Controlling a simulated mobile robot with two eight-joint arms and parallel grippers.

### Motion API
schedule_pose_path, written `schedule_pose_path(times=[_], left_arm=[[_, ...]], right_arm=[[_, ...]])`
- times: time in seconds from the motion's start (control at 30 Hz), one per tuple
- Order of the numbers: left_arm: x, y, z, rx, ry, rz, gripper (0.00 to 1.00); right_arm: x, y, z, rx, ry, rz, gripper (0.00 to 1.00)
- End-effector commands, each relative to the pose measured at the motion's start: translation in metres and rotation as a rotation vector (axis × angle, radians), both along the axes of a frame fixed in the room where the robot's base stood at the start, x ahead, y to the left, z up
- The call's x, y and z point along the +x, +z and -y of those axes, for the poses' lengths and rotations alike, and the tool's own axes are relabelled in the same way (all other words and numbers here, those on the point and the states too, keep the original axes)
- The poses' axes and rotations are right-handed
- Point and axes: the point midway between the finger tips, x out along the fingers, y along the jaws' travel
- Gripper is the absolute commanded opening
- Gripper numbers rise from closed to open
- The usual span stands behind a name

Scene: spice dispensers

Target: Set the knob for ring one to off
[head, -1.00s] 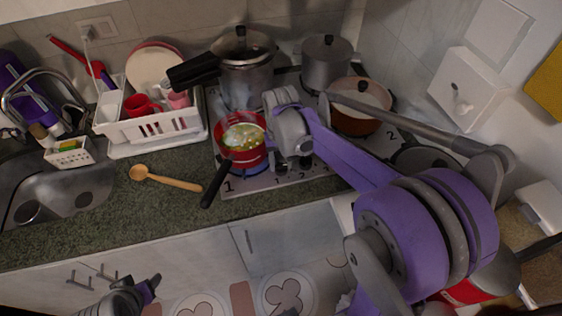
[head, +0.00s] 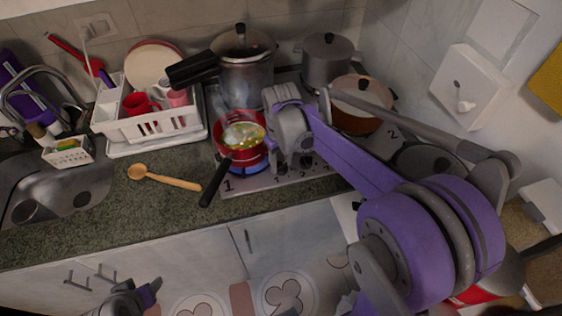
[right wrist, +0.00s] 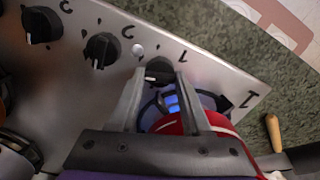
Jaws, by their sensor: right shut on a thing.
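The ring one knob (right wrist: 160,68) is black, beside a printed 1 on the steel stove panel. In the right wrist view my right gripper (right wrist: 158,80) is shut on it, one finger on each side. A pale mark shows on the knob's lower left. In the head view my right gripper (head: 292,152) is over the stove's front edge, its fingertips hidden. Blue flame glows under the red pot (head: 241,157) at ring one; it also shows in the right wrist view (right wrist: 172,103). My left gripper (head: 146,292) is low at the left, its jaws unclear.
Two other black knobs (right wrist: 102,48) (right wrist: 41,24) sit along the panel. The red pot's black handle (head: 214,184) juts over the counter. A wooden spoon (head: 165,179) lies left of it. A pressure cooker (head: 245,75) and a brown pan (head: 358,117) stand behind.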

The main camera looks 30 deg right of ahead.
Motion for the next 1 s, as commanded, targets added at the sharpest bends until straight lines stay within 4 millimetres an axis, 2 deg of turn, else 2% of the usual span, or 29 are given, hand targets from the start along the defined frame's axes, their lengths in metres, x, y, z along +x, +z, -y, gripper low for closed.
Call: schedule_pose_path(times=[1.0], left_arm=[[-0.006,-0.018,0.000,0.000,0.000,-0.012,0.60]], right_arm=[[0.000,0.000,0.000,0.000,0.921,0.000,0.00]])
